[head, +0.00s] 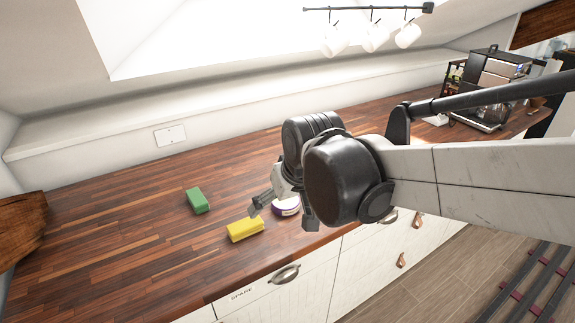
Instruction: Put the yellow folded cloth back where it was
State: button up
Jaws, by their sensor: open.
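The yellow folded cloth (245,230) lies flat on the wooden counter near its front edge. My gripper (280,213) is just to the right of the cloth and above the counter, with its fingers pointing down. It is open, and the cloth lies outside it. The wrist and arm hide part of the gripper, so the exact gap between the fingers is hard to see.
A green block (197,201) lies on the counter left of and behind the cloth. A coffee machine (492,85) stands far right. The counter's left part is clear.

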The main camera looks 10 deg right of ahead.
jog(key=s+d+r+m+t+h, duration=0.1)
jog(key=s+d+m, duration=0.1)
jog(key=s+d, duration=0.6)
jog(key=s, duration=0.5)
jog(key=shift+d+r+t, duration=0.15)
jog(key=shift+d+t, duration=0.2)
jog(key=shift+t, duration=0.05)
jog(key=shift+f+b, duration=0.55)
